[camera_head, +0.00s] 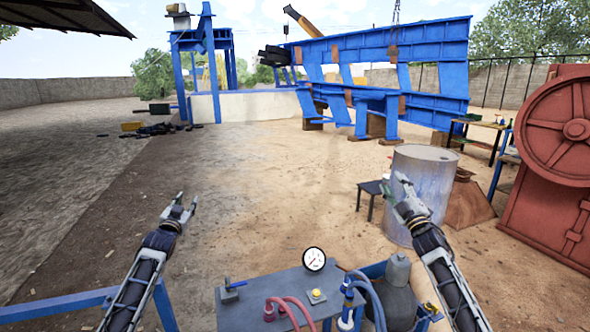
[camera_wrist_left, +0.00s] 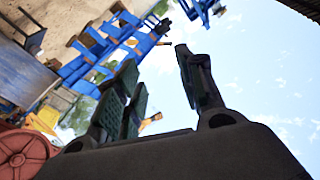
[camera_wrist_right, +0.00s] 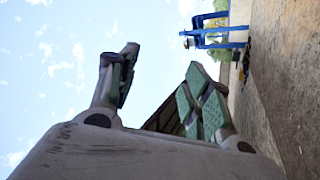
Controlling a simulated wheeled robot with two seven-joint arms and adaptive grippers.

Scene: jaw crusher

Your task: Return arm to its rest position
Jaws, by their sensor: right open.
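My left arm reaches up from the lower left in the head view, and its gripper (camera_head: 186,199) points away over the bare ground. Its fingers stand apart and hold nothing, as the left wrist view (camera_wrist_left: 157,78) also shows. My right arm reaches up from the lower right, and its gripper (camera_head: 396,186) appears in front of the left side of the grey metal drum (camera_head: 425,185). Its fingers are open and empty, which the right wrist view (camera_wrist_right: 162,78) also shows. Neither gripper visibly touches anything.
A grey panel (camera_head: 262,302) with a gauge (camera_head: 314,259), red and blue hoses and a grey bottle (camera_head: 397,275) stands low in front. A blue rail (camera_head: 60,308) runs at lower left. A red machine (camera_head: 558,165) stands at right. The ground between the arms is clear.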

